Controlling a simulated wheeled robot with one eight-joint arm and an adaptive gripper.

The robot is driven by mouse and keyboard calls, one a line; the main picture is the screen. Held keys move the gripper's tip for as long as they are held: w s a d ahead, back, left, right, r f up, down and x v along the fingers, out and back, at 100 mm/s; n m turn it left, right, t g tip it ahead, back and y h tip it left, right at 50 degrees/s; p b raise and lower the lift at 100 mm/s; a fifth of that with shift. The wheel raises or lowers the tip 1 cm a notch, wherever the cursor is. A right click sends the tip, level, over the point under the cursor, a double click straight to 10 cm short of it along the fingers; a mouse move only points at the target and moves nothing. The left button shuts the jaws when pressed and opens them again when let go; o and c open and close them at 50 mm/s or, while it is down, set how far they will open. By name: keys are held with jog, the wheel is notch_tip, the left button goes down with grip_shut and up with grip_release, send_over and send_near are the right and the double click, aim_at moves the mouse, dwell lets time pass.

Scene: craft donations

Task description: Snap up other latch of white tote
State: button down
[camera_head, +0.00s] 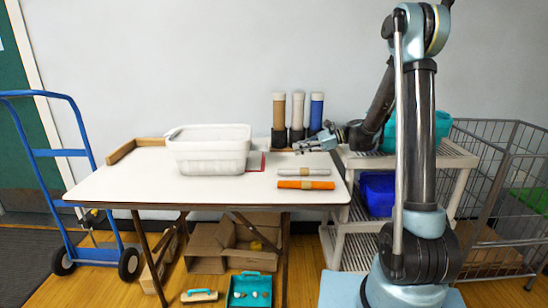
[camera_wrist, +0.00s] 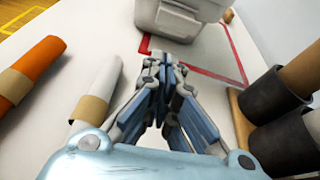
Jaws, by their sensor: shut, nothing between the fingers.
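The white tote (camera_head: 208,152) stands on the left half of the white table, over a red-bordered area. In the wrist view, one end of the tote (camera_wrist: 180,30) shows at the top centre, with a raised block-like part on that end that may be a latch; its state is too small to tell. My gripper (camera_head: 300,148) is to the right of the tote, above the table and apart from it. In the wrist view my gripper (camera_wrist: 163,68) has its fingertips together, holds nothing and points toward the tote's end.
An orange roll (camera_head: 306,185) and a white roll (camera_head: 303,172) lie at the table's right front. Upright brown, white and blue rolls (camera_head: 317,112) stand in dark holders at the back. A wooden strip (camera_head: 122,150) lies at the back left. A shelf cart (camera_head: 455,155) stands right.

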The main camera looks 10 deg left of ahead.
aim_at(259, 148)
jog(key=shift+w+a+f+m+g+y, duration=0.4)
jog(key=shift+w+a+f+m, duration=0.1)
jog(key=shift+w+a+f, duration=0.25)
jog(key=shift+r, duration=0.15)
jog(key=shift+a, duration=0.1)
jog(key=x, duration=1)
jog(key=shift+s, duration=0.1)
jog(key=shift+r, duration=0.15)
